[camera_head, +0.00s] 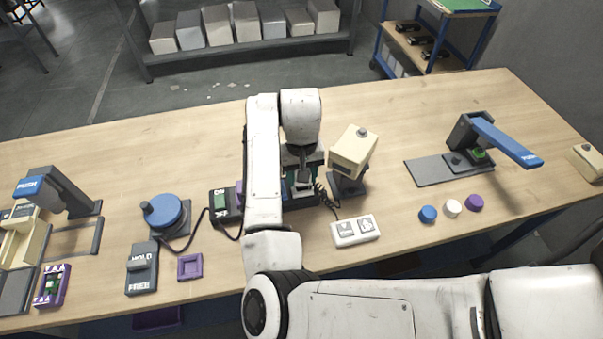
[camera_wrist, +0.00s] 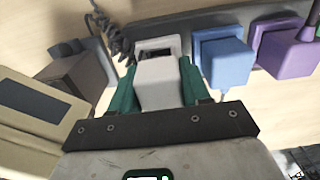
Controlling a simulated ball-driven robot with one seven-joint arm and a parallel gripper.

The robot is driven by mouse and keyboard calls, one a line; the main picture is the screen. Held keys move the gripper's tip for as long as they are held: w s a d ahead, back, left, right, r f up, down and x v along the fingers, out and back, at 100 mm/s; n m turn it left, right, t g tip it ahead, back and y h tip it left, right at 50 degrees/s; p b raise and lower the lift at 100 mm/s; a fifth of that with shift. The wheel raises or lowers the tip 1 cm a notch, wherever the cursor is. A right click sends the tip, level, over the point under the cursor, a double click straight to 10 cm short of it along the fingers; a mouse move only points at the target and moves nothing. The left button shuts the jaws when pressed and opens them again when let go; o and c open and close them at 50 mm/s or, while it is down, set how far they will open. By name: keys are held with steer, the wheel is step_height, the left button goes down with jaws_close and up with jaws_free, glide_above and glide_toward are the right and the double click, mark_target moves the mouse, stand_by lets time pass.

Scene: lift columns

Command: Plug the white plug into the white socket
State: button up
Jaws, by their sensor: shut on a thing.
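My gripper (camera_wrist: 160,92) has its green fingers closed on both sides of the white plug (camera_wrist: 158,85) in the wrist view. The white socket (camera_wrist: 160,42) is a pale frame with a dark opening, just beyond the plug's far end on the dark socket strip (camera_wrist: 200,24). The plug overlaps the socket's near edge in this view, and I cannot tell whether it is inserted or only above it. In the head view my gripper (camera_head: 303,178) is low over the strip, and my arm hides much of it.
A blue plug (camera_wrist: 222,60) and a purple plug (camera_wrist: 282,52) stand right of my gripper in the wrist view. A beige lamp (camera_head: 353,150) stands close right in the head view. A black coiled cord (camera_head: 324,197) runs by a white switch panel (camera_head: 355,230).

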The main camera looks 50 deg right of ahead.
steer(key=shift+f, duration=0.7)
stand_by(0.6)
steer(key=o, duration=1)
steer(key=shift+o, duration=0.2)
steer(key=shift+a+b, duration=0.1)
steer(key=shift+b, duration=0.2)
steer(key=shift+c, duration=1.2)
steer(key=shift+o, duration=0.7)
steer(key=shift+a+f, duration=0.1)
steer(key=shift+a, duration=0.05)
steer(key=shift+s+d, duration=0.2)
steer(key=shift+d, duration=0.05)
